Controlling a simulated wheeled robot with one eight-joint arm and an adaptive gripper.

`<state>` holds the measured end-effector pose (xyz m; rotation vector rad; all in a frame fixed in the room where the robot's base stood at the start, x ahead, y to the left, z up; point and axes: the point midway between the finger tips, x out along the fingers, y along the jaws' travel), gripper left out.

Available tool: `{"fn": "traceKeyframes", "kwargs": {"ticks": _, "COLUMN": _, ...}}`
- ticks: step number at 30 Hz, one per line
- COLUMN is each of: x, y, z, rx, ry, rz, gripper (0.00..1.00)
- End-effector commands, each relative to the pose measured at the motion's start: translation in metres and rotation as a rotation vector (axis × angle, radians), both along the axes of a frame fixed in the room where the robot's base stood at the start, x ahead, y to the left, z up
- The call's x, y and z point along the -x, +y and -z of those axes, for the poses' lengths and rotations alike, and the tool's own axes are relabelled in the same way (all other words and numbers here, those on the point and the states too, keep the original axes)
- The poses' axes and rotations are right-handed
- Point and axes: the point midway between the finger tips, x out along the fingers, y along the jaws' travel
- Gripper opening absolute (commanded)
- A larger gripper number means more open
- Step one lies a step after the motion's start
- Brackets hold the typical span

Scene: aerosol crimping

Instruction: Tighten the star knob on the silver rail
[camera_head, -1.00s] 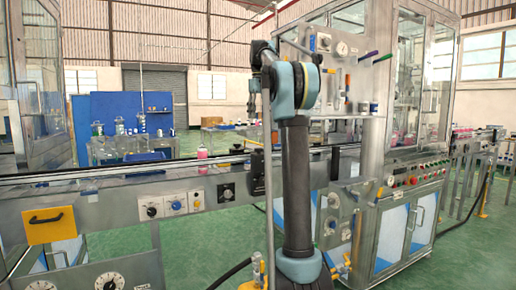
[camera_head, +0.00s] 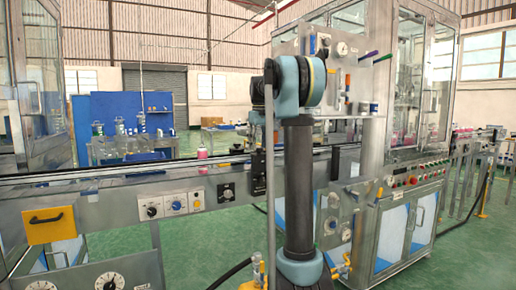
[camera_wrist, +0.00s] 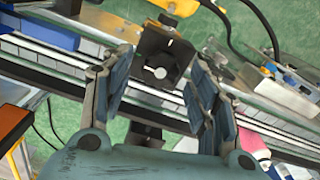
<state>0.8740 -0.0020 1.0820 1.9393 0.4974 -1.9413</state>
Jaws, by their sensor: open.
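The silver rail (camera_head: 215,172) runs across the head view along the conveyor, and it also shows in the wrist view (camera_wrist: 68,60). In the wrist view a black clamp block (camera_wrist: 150,47) with a silver round screw end (camera_wrist: 160,72) stands at the rail. A small dark knob shape (camera_wrist: 167,19) shows behind it; I cannot tell for sure that it is the star knob. My gripper (camera_wrist: 163,68) is open, its two blue-grey fingers on either side of the clamp block in the picture. It looks empty; contact cannot be told. In the head view my gripper is hidden.
Dials and switches (camera_head: 172,205) sit on the conveyor's front panel, with a yellow handle plate (camera_head: 49,226) at left. A pink-labelled bottle (camera_head: 202,154) stands on the conveyor. A glass-fronted machine (camera_head: 408,90) stands at right.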

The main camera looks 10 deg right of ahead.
Motion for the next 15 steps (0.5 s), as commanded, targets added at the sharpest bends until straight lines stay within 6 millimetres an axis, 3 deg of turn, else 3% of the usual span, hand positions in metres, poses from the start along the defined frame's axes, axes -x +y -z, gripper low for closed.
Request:
{"fn": "traceKeyframes", "kwargs": {"ticks": 11, "x": 0.0001, "y": 0.0, "z": 0.0062, "rx": 0.0, "ry": 0.0, "rz": 0.0, "gripper": 0.55}}
{"fn": "traceKeyframes", "kwargs": {"ticks": 15, "x": 0.0001, "y": 0.0, "z": 0.0061, "rx": 0.0, "ry": 0.0, "rz": 0.0, "gripper": 0.27}}
